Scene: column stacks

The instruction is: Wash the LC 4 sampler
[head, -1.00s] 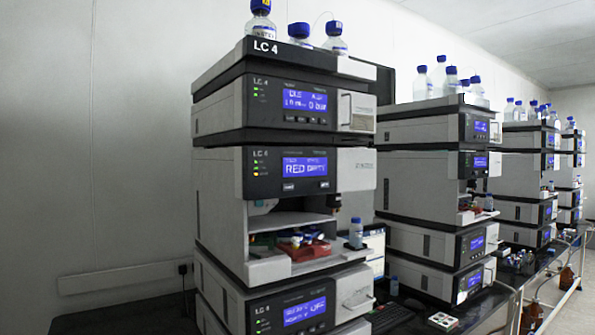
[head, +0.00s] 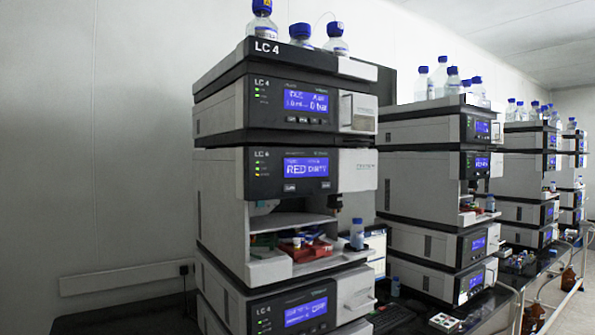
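The LC 4 stack (head: 222,110) stands in the near middle of the head view, with "LC 4" on its top tray and modules. Its sampler (head: 290,173) is the module with a blue display that seems to read "RED DIRTY", with small green and amber lights at its left. Below the display is an open bay with a red tray (head: 312,252) and a green one, holding small vials. A small blue-capped bottle (head: 357,234) stands at the right of the bay's front ledge. Neither of my grippers is in view.
Blue-capped bottles (head: 336,40) stand on top of the stack. More similar stacks (head: 425,160) recede to the right along a dark bench. A small tray of coloured vials (head: 443,321) lies on the bench at front. Brown bottles (head: 568,279) hang low at right.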

